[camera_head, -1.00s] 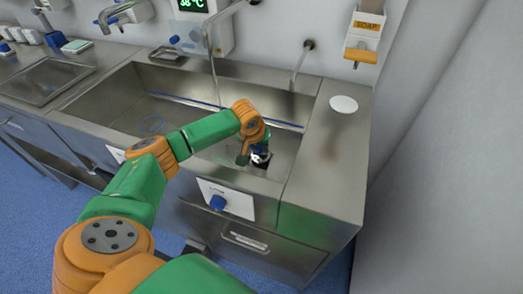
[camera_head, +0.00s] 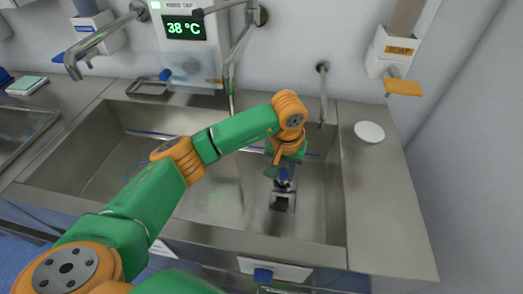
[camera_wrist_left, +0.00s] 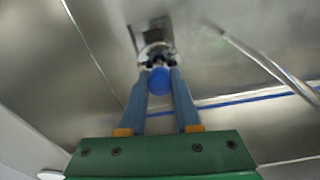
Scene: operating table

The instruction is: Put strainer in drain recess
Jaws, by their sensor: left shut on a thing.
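My left gripper (camera_head: 284,180) reaches down into the steel sink basin, fingers pointing down. In the left wrist view its two blue fingers (camera_wrist_left: 160,82) are shut on the blue knob of the strainer (camera_wrist_left: 154,50), which has a pale metal rim. In the head view the strainer is mostly hidden by the gripper. The drain recess (camera_head: 282,204), a dark square opening in the sink floor, shows just in front of the gripper; it also shows in the left wrist view (camera_wrist_left: 153,33), just beyond the strainer. I cannot tell the exact gap between them. My right gripper is not in view.
The sink basin (camera_head: 210,190) has walls on all sides. A thin upright pipe (camera_head: 232,75) stands at its back and a short spout (camera_head: 323,95) is at the back right. A white disc (camera_head: 369,132) lies on the right counter. A soap dispenser (camera_head: 395,55) hangs above.

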